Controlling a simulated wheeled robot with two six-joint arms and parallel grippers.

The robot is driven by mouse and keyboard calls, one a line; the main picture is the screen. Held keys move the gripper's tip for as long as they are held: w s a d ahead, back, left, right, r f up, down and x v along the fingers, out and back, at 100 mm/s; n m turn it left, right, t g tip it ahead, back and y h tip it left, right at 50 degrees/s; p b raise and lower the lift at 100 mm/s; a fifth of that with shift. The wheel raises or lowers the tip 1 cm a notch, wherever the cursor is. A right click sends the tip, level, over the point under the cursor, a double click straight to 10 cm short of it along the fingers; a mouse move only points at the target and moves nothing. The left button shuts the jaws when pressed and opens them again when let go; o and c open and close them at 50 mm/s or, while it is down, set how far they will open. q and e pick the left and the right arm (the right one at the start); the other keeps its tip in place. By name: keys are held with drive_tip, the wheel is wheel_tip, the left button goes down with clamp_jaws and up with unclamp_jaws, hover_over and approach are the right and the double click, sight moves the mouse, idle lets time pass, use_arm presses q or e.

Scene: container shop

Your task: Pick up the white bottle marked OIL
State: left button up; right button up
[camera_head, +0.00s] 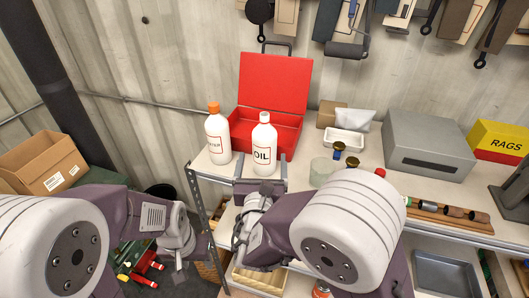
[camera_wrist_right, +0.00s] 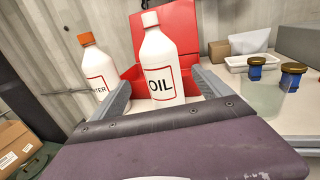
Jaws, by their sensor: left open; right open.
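The white bottle marked OIL (camera_head: 264,138) stands upright on the shelf top, in front of the open red toolbox. In the right wrist view the OIL bottle (camera_wrist_right: 158,62) stands centred, its label facing me. My right gripper (camera_head: 261,168) is open. Its two fingers reach toward the bottle, one on each side of its lower part; I see no contact. The bottle's base is partly hidden behind the gripper. My left gripper (camera_head: 178,262) is low at the left, off the shelf, and holds nothing that I can see.
A white bottle with an orange cap (camera_head: 217,138) stands close left of the OIL bottle. The red toolbox (camera_head: 272,85) is behind. A white tray (camera_head: 344,143), small blue jars (camera_head: 338,151) and a grey box (camera_head: 428,148) stand to the right. A cardboard box (camera_head: 42,162) is at far left.

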sight(264, 151)
drive_tip(key=shift+w+d+r, duration=0.1)
drive_tip(key=shift+w+r, duration=0.05)
drive_tip(key=shift+w, duration=0.35)
drive_tip(key=shift+w+f, duration=0.2)
drive_tip(key=shift+w, duration=0.4)
drive_tip(key=shift+w+f, duration=0.2)
drive_tip(key=shift+w, duration=0.35)
drive_tip(key=w+p, duration=0.3)
drive_tip(key=w, duration=0.1)
drive_tip(key=shift+d+r, duration=0.1)
drive_tip(key=shift+d, duration=0.15)
drive_tip(key=shift+w, duration=0.1)
use_arm(q)
drive_tip(key=r, duration=0.3)
drive_tip(key=shift+w+r, duration=0.2)
drive_tip(key=shift+w, duration=0.2)
use_arm(e)
drive_tip(key=shift+w, duration=0.15)
drive_tip(key=shift+w+f, duration=0.15)
drive_tip(key=shift+f, duration=0.05)
drive_tip(key=c, duration=0.7)
drive_tip(key=shift+r, duration=0.1)
clamp_jaws()
use_arm(q)
drive_tip(key=shift+w, duration=0.1)
use_arm(e)
drive_tip(key=shift+r, duration=0.1)
